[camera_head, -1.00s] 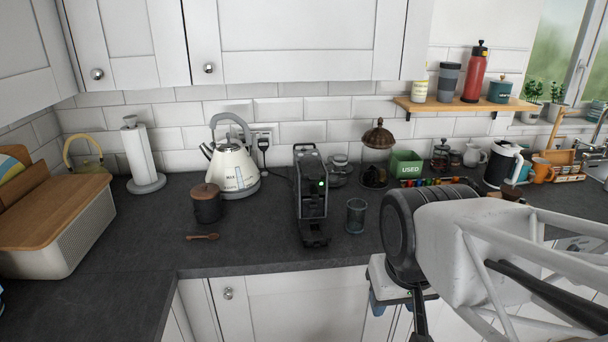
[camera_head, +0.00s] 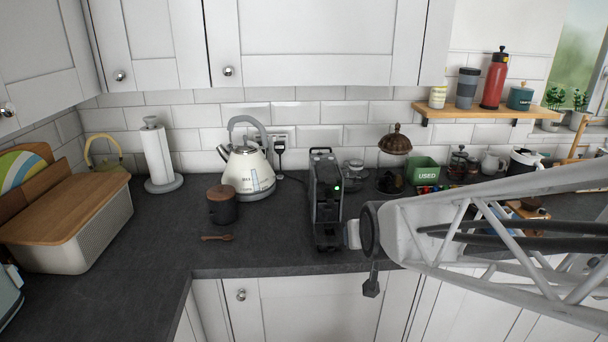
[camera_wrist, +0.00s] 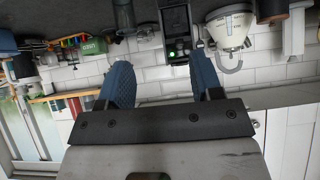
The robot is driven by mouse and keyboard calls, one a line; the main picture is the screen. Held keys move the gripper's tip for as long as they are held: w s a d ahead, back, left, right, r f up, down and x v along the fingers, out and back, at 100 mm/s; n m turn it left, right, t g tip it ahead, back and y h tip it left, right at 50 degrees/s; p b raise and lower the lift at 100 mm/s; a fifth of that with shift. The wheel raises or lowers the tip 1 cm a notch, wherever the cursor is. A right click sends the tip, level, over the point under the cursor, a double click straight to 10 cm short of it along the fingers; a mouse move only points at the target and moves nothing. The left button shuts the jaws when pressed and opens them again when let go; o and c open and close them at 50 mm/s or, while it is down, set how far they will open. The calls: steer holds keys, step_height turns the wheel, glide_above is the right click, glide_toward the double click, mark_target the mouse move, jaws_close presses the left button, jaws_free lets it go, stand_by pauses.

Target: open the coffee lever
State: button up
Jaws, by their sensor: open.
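The black coffee machine (camera_head: 326,205) stands on the dark worktop, with a small green light on its upper right side. Its lever looks like the dark bar at the top (camera_head: 320,152), and I cannot tell its exact position. The coffee machine also shows upside down in the wrist view (camera_wrist: 177,22), beyond the gap between my fingers and toward the right one. My gripper (camera_wrist: 161,60) is open and empty, with two blue fingers wide apart. In the head view my wrist is just right of the machine's lower front, and the fingers cannot be made out.
A cream kettle (camera_head: 246,172) and a dark canister (camera_head: 222,207) stand left of the machine, with a wooden spoon (camera_head: 217,238) in front. A glass (camera_wrist: 146,34) stands beside the machine. A domed jar (camera_head: 394,150) and green box (camera_head: 425,170) are at the back right.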

steer(key=w+a+f+t, duration=0.1)
steer(key=w+f+t, duration=0.1)
steer(key=w+t, duration=0.4)
steer(key=w+a+f+t, duration=0.1)
steer(key=w+a+t, duration=0.1)
steer(key=w+t, duration=0.4)
steer(key=shift+w+a+f+t, duration=0.3)
steer(key=shift+w+f, duration=0.1)
steer(key=shift+w, duration=1.3)
steer(key=shift+w, duration=0.15)
glide_toward(328, 172)
steer(key=shift+w+a+r, duration=0.1)
steer(key=shift+w+r, duration=1.3)
jaws_close()
